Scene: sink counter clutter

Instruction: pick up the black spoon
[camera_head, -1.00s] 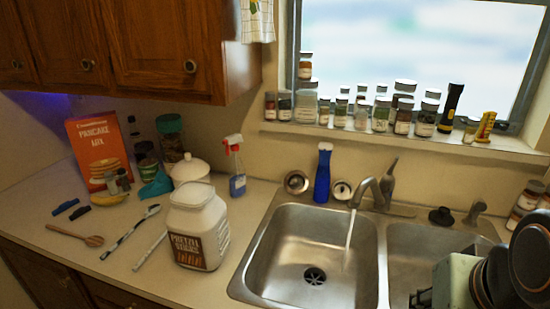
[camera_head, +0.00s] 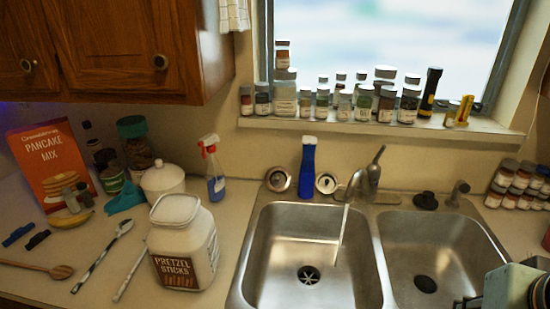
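The likely spoon is a long dark one with whitish patches (camera_head: 102,256). It lies on the counter left of the sink, its bowl towards the back and its handle towards the front. It lies between a wooden spoon (camera_head: 38,268) and a thin pale utensil (camera_head: 131,272). Part of my arm (camera_head: 515,288) shows at the lower right corner, over the right sink side and far from the spoon. A small dark part at its left edge may be my gripper (camera_head: 466,302). It is cut off by the frame, so its fingers cannot be made out.
A pretzel jar (camera_head: 184,245) stands right of the utensils. A pancake mix box (camera_head: 53,168), a white lidded pot (camera_head: 162,181) and a spray bottle (camera_head: 213,170) stand behind. The double sink (camera_head: 250,255) has running water. Small dark items (camera_head: 37,240) lie at left.

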